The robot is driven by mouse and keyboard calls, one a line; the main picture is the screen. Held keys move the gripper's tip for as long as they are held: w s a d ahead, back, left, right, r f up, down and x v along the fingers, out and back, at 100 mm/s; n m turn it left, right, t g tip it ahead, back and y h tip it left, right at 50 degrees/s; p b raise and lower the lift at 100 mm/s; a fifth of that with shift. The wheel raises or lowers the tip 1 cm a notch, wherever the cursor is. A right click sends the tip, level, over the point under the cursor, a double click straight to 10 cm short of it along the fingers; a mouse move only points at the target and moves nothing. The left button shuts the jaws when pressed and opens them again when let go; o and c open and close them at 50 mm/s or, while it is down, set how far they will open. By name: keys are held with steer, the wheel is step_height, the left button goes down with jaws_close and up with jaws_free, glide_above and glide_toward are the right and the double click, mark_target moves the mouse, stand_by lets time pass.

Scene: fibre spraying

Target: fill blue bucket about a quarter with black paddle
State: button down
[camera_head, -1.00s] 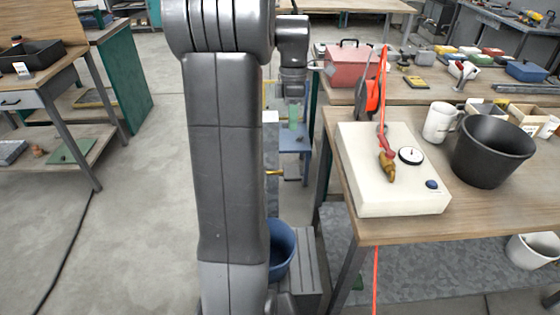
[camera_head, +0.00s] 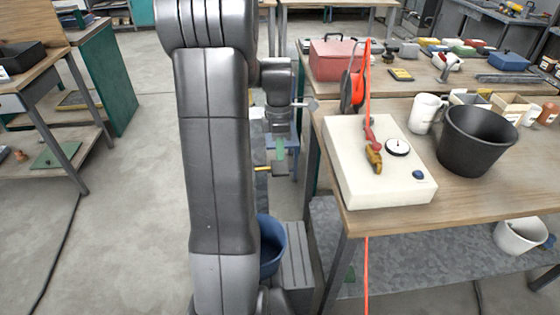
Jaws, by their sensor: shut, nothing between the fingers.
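The blue bucket (camera_head: 270,247) stands low, partly hidden behind my arm. Above it, a short yellow spout (camera_head: 262,168) shows beside my arm. A dark, flat piece at its right end looks like the black paddle (camera_head: 281,169). My gripper (camera_head: 281,152) points down just above the paddle, with its greenish finger ends shut and empty. I cannot tell whether the fingertips touch the paddle. The bucket's inside and any water are mostly hidden from this view.
A grey slatted block (camera_head: 297,283) stands right of the bucket. The wooden table (camera_head: 460,200) on the right bears a cream box (camera_head: 345,187) with a dial, a black bucket (camera_head: 476,142) and a white mug (camera_head: 425,113). Clear floor (camera_head: 130,230) lies left.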

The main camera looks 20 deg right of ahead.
mark_target(280, 173)
steer(key=shift+s+f, duration=0.2)
steer(key=shift+f, duration=0.75)
steer(key=shift+s+f, duration=0.15)
steer(key=shift+f, duration=0.75)
steer(key=shift+f, duration=0.1)
steer(key=shift+s+a+f+t+b, duration=0.15)
steer(key=shift+f+t+b, duration=0.3)
steer(key=shift+b, duration=0.55)
steer(key=t+b, duration=0.1)
steer(key=b, duration=0.1)
steer(key=s+f+t+h+b, duration=0.1)
steer(key=b, duration=0.1)
steer(key=shift+a+f+t+b, duration=0.1)
steer(key=shift+f+t+b, duration=0.1)
steer(key=shift+t+b, duration=0.15)
steer(key=shift+s+f, duration=0.15)
steer(key=shift+f, duration=0.05)
steer(key=shift+s+a+f, duration=0.1)
stand_by(4.0)
